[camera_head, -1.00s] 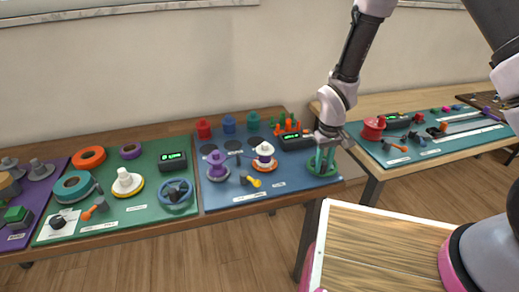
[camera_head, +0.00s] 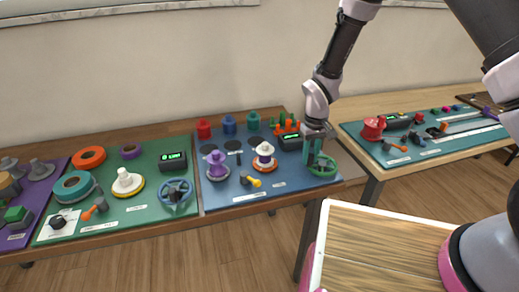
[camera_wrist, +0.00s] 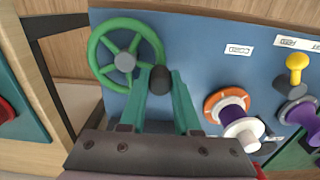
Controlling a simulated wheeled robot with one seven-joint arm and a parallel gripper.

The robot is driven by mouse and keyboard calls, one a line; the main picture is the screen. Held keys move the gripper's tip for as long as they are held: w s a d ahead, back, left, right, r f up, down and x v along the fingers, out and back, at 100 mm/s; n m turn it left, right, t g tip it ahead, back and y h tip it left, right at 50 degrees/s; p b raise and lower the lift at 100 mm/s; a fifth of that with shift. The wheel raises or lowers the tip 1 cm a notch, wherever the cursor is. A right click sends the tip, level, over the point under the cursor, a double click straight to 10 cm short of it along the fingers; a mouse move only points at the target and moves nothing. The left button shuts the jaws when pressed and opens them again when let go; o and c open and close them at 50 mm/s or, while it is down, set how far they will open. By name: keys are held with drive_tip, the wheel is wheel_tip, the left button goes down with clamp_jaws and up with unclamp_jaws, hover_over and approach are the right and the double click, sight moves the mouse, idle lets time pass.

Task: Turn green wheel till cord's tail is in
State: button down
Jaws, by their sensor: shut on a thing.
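The green wheel (camera_head: 331,171) is at the right end of the blue board. In the wrist view it shows as a green spoked rim (camera_wrist: 93,55) with a grey hub (camera_wrist: 124,62) and a dark round handle (camera_wrist: 158,80) at its rim. My gripper (camera_wrist: 160,76) has a teal finger on each side of this handle and is shut on it; in the head view my gripper (camera_head: 317,150) stands over the wheel. A spool with an orange flange (camera_wrist: 216,100), purple winding and white top is to the wheel's right in the wrist view. I cannot make out the cord's tail.
A purple spool (camera_head: 217,166) and a yellow-knobbed lever (camera_head: 252,181) are on the blue board, left of the wheel. Another board (camera_head: 420,150) lies on the right-hand table.

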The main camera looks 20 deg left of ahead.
drive_tip(key=c, duration=0.5)
unclamp_jaws()
drive_tip(key=shift+c, duration=0.2)
wheel_tip(320, 180, up, 11)
drive_tip(key=d+r+m+t+y, duration=0.1)
drive_tip(key=d+r+m, duration=0.2)
drive_tip(key=d+r, duration=0.65)
drive_tip(key=d+r+m+t+y, duration=0.15)
drive_tip(key=d+r, duration=0.45)
drive_tip(key=r, duration=0.6)
drive_tip(key=s+d+r+m+t, duration=0.4)
drive_tip(key=s+d+r+m, duration=0.2)
drive_tip(key=s+d+r, duration=0.6)
drive_tip(key=shift+s+d+r+t, duration=0.15)
drive_tip(key=shift+s+d+t, duration=0.2)
drive_tip(key=shift+s+d, duration=0.8)
